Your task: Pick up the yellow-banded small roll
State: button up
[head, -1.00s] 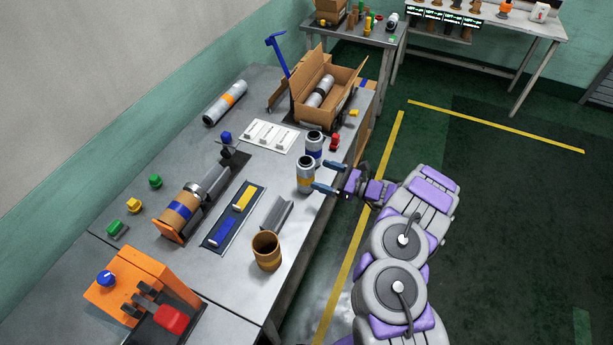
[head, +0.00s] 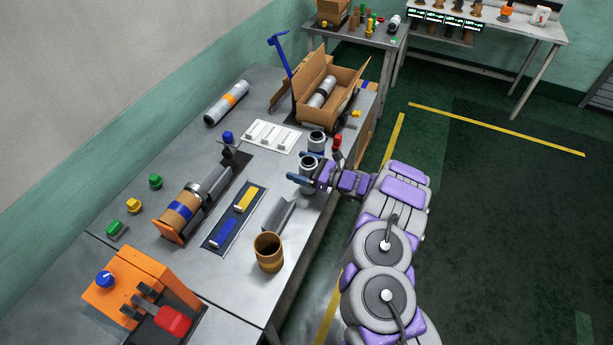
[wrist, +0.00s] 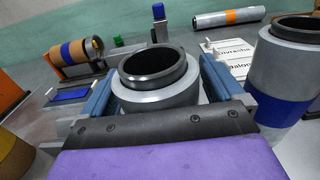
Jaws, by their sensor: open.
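The small grey roll with a dark open top (head: 309,163) stands upright near the right edge of the workbench. Its yellow band is now hidden behind my gripper (head: 299,168). In the wrist view the roll (wrist: 160,76) sits between the two blue fingers of my gripper (wrist: 155,82). The jaws are open, one finger on each side of it. I cannot tell whether either finger touches it. A similar roll with a blue band (wrist: 285,85) stands just outside the right finger; its top also shows in the head view (head: 317,139).
A brown cup (head: 268,252) and a grey angled channel (head: 279,214) stand nearer on the bench. A red object (head: 337,140) is beside the blue-banded roll. White label cards (head: 272,135) lie beyond, and an open cardboard box (head: 328,97) stands farther back.

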jog(key=shift+d+r, duration=0.1)
jog(key=shift+d, duration=0.35)
jog(key=c, duration=0.5)
jog(key=shift+a, duration=0.3)
jog(key=c, duration=0.7)
jog(key=shift+d, duration=0.1)
